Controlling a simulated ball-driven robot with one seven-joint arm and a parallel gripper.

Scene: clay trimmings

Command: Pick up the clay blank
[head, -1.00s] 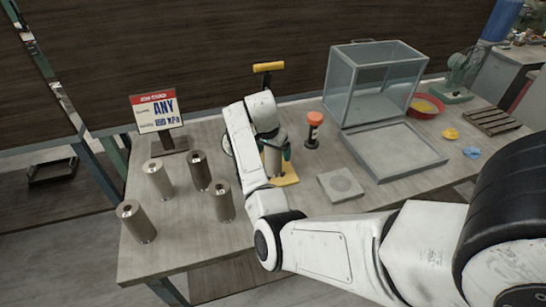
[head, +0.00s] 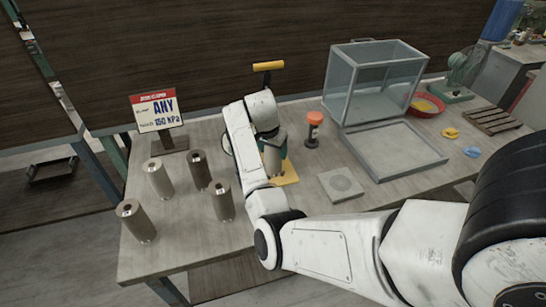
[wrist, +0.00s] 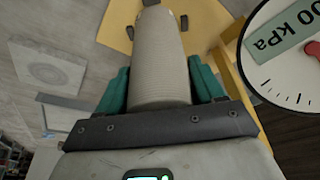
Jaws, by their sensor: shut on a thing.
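The clay blank (wrist: 158,60), a pale grey-beige cylinder with fine ridges, lies between the green fingers of my gripper (wrist: 160,82) in the wrist view. My gripper is shut on it. In the head view the blank (head: 272,160) shows partly behind my arm, upright over the yellow base plate (head: 287,176) of a stand. The yellow plate (wrist: 205,18) also shows past the blank's far end in the wrist view. I cannot tell whether the blank touches the plate.
Several other cylinders (head: 136,222) stand at the table's left, near a sign (head: 157,110). A gauge (wrist: 290,55) is close at right in the wrist view. An orange-topped post (head: 313,130), a square slab (head: 341,185), a tray (head: 394,152) and a glass box (head: 375,85) stand to the right.

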